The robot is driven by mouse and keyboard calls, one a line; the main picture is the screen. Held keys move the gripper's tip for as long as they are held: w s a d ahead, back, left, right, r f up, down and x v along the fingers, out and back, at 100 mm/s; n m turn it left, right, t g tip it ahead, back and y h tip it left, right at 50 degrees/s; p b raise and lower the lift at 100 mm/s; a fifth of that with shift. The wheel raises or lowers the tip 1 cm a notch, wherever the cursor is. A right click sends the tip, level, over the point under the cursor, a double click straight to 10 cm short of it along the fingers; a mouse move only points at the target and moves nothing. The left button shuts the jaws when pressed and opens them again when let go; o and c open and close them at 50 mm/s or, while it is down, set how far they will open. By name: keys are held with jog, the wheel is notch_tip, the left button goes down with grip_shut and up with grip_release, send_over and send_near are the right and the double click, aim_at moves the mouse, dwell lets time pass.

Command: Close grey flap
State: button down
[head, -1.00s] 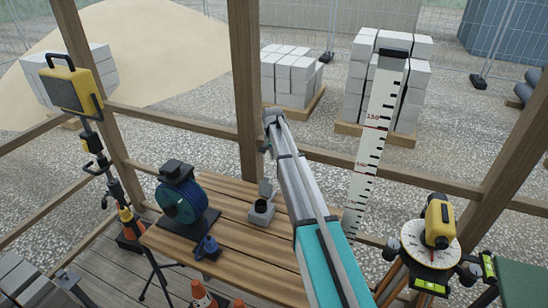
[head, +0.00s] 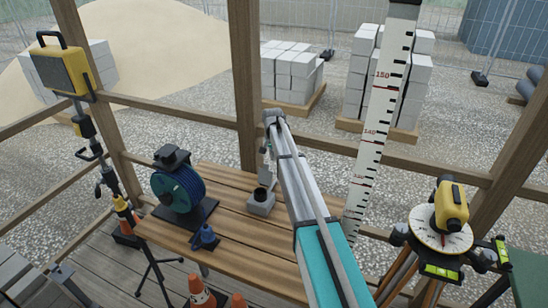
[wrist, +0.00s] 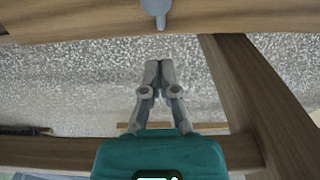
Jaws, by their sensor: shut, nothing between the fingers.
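The small grey box (head: 261,204) stands on the wooden table (head: 230,250), with a dark round opening on top. Its grey flap (head: 266,178) stands up at the back of the opening, so it is open. In the wrist view, a rounded grey piece with a small tab (wrist: 156,8), seemingly the flap, shows at the top edge. My gripper (wrist: 158,68) is shut and empty, its tips pointing toward that piece with a gap between. In the head view my arm hides most of the gripper, above and behind the box.
A cable reel (head: 178,188) and a blue object (head: 205,238) stand left of the box. A measuring staff (head: 372,130) and a tripod instrument (head: 450,207) are to the right. A wooden post (head: 245,90) and rail stand behind the table.

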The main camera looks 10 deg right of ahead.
aim_at(266, 174)
jog(key=shift+s+a+r+p, duration=0.15)
jog(key=shift+s+a+p, duration=0.1)
jog(key=shift+s+a, duration=0.45)
jog(key=shift+s+a+r+p, duration=0.15)
jog(key=shift+s+a+p, duration=0.15)
jog(key=shift+s, duration=0.6)
jog(key=shift+a, duration=0.25)
